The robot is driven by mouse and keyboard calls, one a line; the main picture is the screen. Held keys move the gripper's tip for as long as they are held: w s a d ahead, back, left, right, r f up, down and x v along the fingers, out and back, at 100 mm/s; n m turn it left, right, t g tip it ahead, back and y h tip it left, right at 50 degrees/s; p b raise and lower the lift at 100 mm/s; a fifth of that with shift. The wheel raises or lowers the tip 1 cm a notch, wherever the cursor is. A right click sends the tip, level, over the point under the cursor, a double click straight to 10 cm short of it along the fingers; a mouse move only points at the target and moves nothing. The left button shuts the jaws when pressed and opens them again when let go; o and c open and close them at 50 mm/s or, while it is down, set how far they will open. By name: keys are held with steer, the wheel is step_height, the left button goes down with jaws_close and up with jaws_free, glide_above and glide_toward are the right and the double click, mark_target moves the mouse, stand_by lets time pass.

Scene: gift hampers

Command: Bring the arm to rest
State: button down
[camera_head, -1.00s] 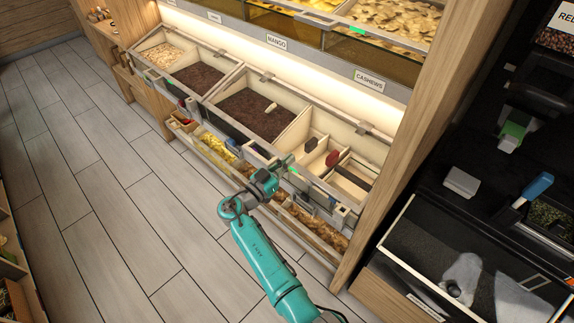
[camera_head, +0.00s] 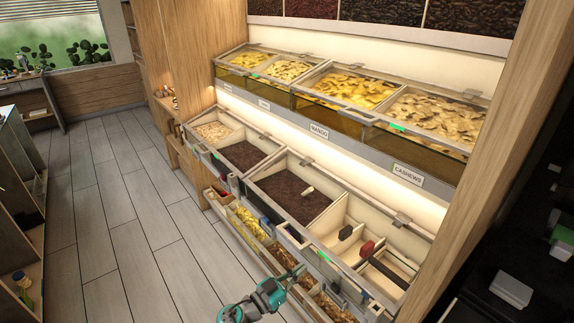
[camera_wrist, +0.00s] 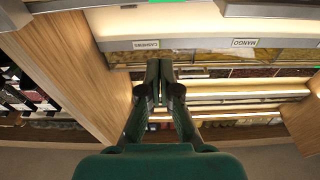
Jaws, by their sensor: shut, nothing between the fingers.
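My arm is teal, and only its end shows at the bottom of the head view. My gripper (camera_head: 288,281) is over the front of the lower bins, near the narrow front troughs. In the wrist view my gripper (camera_wrist: 159,72) has its two dark green fingers together with nothing between them. I cannot tell whether it touches the bin front. The rest of the arm is out of the head view.
Lower bins hold dark brown grains (camera_head: 289,196). A divided bin (camera_head: 352,217) holds dark and red blocks. Upper bins of yellow pieces (camera_head: 352,88) sit above. A wooden post (camera_head: 487,135) stands right. The grey floor (camera_head: 112,225) at left is clear.

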steer(key=s+d+f+n+y, duration=0.3)
steer(key=s+d+f, duration=0.25)
steer(key=f, duration=0.35)
steer(key=s+d+f+n+y, duration=0.3)
steer(key=s+d+f, duration=0.25)
steer(key=f, duration=0.35)
steer(key=s+d+f+n+g+y, duration=0.1)
steer(key=s+d+f+n+y, duration=0.15)
steer(key=s, duration=0.65)
steer(key=s+d+f+n+g+y, duration=0.1)
steer(key=s+f+y, duration=0.25)
steer(key=s, duration=0.45)
steer(key=s+a+r+n+t+y, duration=0.15)
steer(key=s+r, duration=0.25)
steer(key=s, duration=0.4)
steer(key=s+r+y, duration=0.2)
steer(key=s+r, duration=0.2)
steer(key=s, duration=0.3)
steer(key=s+r+t, duration=0.2)
steer(key=s+r, duration=0.2)
steer(key=r, duration=0.7)
steer(key=s+r+t, duration=0.2)
steer(key=s+r, duration=0.3)
steer(key=r, duration=0.7)
